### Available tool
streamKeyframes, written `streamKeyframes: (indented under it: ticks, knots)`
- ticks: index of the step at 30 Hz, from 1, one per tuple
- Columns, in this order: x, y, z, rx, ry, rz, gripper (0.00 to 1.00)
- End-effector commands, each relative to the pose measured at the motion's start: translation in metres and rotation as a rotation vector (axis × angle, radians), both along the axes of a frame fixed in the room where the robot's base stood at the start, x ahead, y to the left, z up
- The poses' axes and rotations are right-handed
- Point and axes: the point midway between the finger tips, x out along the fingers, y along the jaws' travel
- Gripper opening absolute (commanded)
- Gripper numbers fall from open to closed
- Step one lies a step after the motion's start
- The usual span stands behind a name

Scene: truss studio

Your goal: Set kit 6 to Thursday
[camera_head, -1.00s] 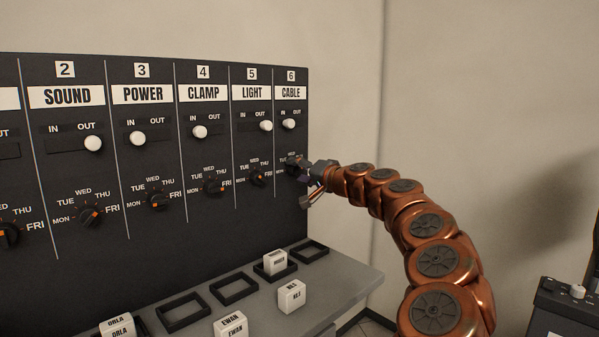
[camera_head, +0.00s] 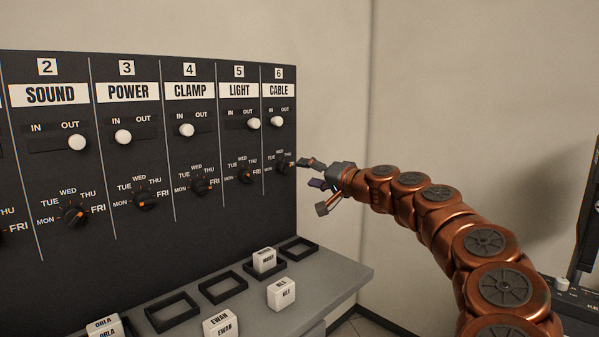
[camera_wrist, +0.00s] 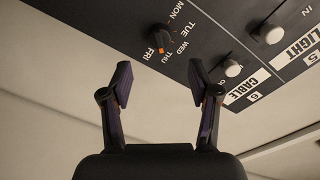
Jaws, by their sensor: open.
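The kit 6 dial (camera_head: 283,168) is a dark round knob under the CABLE label, at the right edge of the black panel. In the wrist view, the same dial (camera_wrist: 160,35) shows upside down, its orange mark at the THU label, beside FRI. My gripper (camera_head: 314,173) is just right of the panel edge in the head view, apart from the dial. In the wrist view, its two fingers (camera_wrist: 160,82) are spread, with nothing between them; the dial is beyond the tips.
The kit 5 dial (camera_head: 246,176) and the white kit 6 slider (camera_head: 277,121) are close by. A grey ledge (camera_head: 335,280) below holds black frames and white name blocks such as one (camera_head: 281,293) at the front.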

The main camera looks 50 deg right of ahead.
Motion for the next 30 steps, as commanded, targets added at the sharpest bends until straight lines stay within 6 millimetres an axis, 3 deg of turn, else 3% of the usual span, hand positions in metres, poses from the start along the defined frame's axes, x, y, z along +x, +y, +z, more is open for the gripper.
streamKeyframes:
  ticks: [3, 9, 30]
  knots:
    - [-0.016, 0.0, 0.002, -0.001, -0.002, -0.003, 0.61]
    - [-0.029, 0.001, 0.002, 0.001, -0.003, -0.002, 0.61]
    - [-0.029, 0.004, 0.002, -0.002, 0.001, 0.005, 0.61]
